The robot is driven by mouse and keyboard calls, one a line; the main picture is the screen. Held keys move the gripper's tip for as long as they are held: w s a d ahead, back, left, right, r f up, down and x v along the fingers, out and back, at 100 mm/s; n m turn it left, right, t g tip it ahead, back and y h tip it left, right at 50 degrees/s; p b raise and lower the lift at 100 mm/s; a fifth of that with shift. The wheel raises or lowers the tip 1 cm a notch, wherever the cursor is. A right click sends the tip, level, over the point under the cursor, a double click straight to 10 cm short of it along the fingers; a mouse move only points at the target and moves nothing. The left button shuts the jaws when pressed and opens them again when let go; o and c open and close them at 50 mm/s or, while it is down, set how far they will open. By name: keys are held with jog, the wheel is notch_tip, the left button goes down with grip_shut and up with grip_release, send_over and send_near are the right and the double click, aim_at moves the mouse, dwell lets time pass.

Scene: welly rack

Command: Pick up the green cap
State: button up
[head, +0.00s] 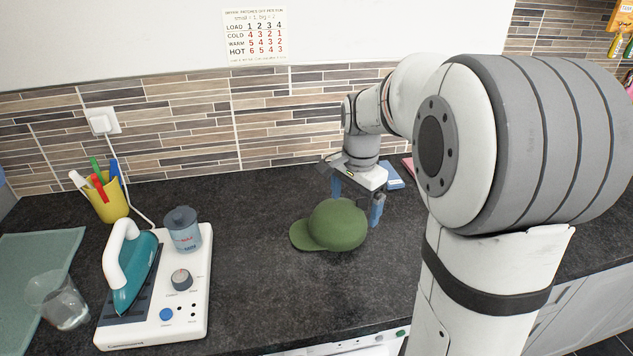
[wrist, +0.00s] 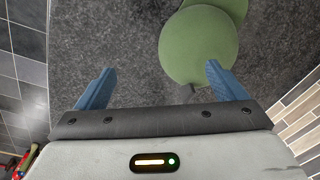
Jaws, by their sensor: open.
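The green cap (head: 337,225) lies crown up on the dark worktop, with its brim toward the left in the head view. In the wrist view the cap (wrist: 198,47) shows at the top, right of centre, with its brim cut off by the top edge. My gripper (head: 356,212) is open, with blue fingers, just behind the cap. In the wrist view my gripper (wrist: 154,83) has nothing between its fingers. The right finger there overlaps the edge of the cap; I cannot tell whether it touches.
A steam iron (head: 133,268) on a white base (head: 190,312) stands left of the cap, with a grey-blue jar (head: 183,231) on it. A yellow pen cup (head: 109,206) and a clear glass (head: 62,303) are farther left. A blue item (head: 391,177) lies behind my gripper. The worktop before the cap is clear.

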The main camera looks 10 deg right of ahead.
aim_at(360, 210)
jog(key=shift+o, duration=0.8)
jog(key=w+d+m, duration=0.1)
jog(key=w, duration=0.1)
jog(key=w+d+f+m+p, duration=0.1)
jog(key=w+d+m, duration=0.1)
jog(key=w, duration=0.1)
jog(key=w+d+m, duration=0.2)
jog(key=shift+w+f+g, duration=0.3)
jog(key=shift+f+g, duration=0.1)
jog(key=shift+w+d+f+m, duration=0.2)
jog(key=shift+f+m, duration=0.05)
jog(key=shift+m, duration=0.15)
jog(key=f, duration=0.2)
jog(key=f+p, duration=0.1)
jog(key=f, duration=0.4)
jog(key=shift+w+a+f+p, duration=0.15)
jog(key=shift+a+f+p, duration=0.15)
jog(key=shift+p, duration=0.1)
jog(key=shift+c, duration=0.3)
grip_shut()
